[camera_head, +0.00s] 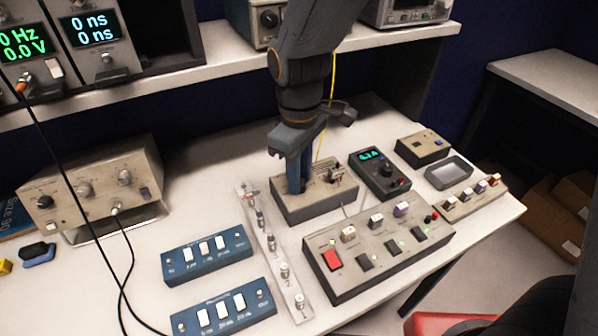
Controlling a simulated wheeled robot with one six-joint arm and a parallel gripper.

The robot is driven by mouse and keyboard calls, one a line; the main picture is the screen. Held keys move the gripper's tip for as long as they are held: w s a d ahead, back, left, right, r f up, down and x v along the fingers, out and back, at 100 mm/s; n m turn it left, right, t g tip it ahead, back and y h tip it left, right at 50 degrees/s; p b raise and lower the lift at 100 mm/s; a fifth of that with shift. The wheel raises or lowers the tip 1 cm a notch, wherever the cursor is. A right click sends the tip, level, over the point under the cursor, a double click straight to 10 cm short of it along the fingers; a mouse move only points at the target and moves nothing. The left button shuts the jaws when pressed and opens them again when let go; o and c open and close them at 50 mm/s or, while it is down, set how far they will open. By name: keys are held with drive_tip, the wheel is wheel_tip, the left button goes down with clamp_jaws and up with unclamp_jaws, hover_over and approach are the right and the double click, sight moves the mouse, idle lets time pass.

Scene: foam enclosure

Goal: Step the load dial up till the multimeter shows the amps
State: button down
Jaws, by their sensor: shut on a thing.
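My gripper (297,186) points down onto the left part of the top of a beige box (305,207) in the middle of the bench. It is shut on what seems to be the load dial; the fingers hide the dial and its marks. A small switch or terminal group stands on the box's right part, with a yellow wire rising from it. The multimeter (380,173) is a dark handheld unit just right of the box. Its cyan display (371,155) shows a small reading in A, perhaps 0.3 A, too blurred to be sure.
A beige switch panel (378,252) with a red rocker stands in front of the box. A pale strip with several knobs (272,245) lies close to its left. Blue modules (207,255) sit front left. A grey tray (449,173) is at right. A shelf with instruments hangs behind.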

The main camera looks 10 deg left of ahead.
drive_tip(key=m+p, duration=0.3)
drive_tip(key=m, duration=0.3)
drive_tip(key=shift+m+p, duration=0.3)
idle(0.4)
drive_tip(key=c, duration=1.5)
unclamp_jaws()
drive_tip(key=shift+r, duration=0.1)
drive_tip(key=shift+r+b, duration=0.9)
drive_tip(key=shift+r, duration=2.95)
